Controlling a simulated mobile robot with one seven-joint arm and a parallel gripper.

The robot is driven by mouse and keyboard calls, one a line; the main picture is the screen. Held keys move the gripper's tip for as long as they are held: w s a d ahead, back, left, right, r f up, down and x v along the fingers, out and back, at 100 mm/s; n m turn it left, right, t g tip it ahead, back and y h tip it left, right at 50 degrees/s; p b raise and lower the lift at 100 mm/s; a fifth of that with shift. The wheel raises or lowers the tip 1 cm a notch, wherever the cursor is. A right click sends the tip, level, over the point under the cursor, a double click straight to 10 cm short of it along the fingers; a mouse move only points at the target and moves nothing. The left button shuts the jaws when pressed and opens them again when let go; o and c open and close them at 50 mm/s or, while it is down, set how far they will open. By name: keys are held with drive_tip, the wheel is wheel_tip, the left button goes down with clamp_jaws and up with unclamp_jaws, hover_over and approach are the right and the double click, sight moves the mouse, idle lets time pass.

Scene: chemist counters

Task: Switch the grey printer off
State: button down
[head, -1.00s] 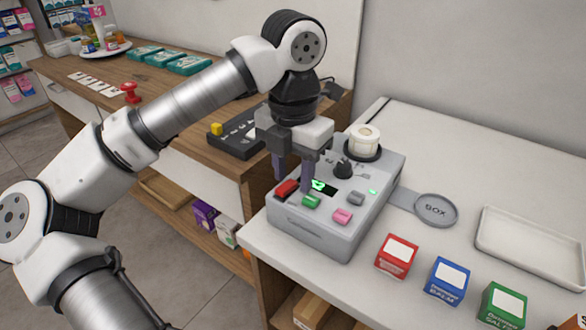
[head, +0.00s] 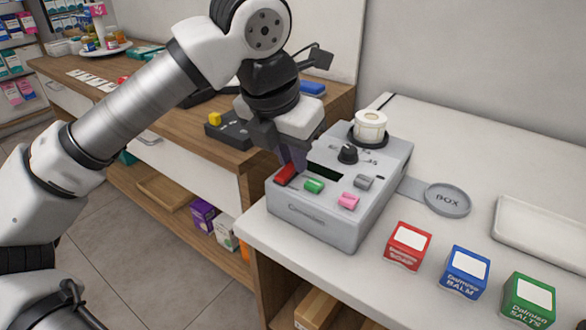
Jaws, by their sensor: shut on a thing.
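The grey printer (head: 318,225) stands on the white counter, with a red switch (head: 285,175) at the left of its top. Beside the switch are a green button (head: 314,186), a pink button (head: 348,200) and a grey button (head: 364,182). The dark display (head: 325,169) is blank and no green lamp shows. My gripper (head: 291,163) points down at the red switch, its fingers shut on it; the fingers partly hide each other and the back of the switch.
A black knob (head: 347,153) and a label roll (head: 370,125) stand on the printer's rear. Red (head: 408,246), blue (head: 464,271) and green (head: 527,300) boxes stand to the right, near a round BOX plate (head: 447,199) and a white tray (head: 548,240). A black device (head: 228,138) is behind my gripper.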

idle(0.4)
drive_tip(key=c, duration=1.4)
unclamp_jaws()
drive_tip(key=shift+o, duration=0.2)
drive_tip(key=shift+r, duration=0.15)
drive_tip(key=p+v, duration=0.1)
drive_tip(key=v, duration=1.2)
drive_tip(key=shift+s+a+r, duration=0.2)
drive_tip(key=shift+s+a, duration=0.05)
drive_tip(key=shift+s, duration=0.15)
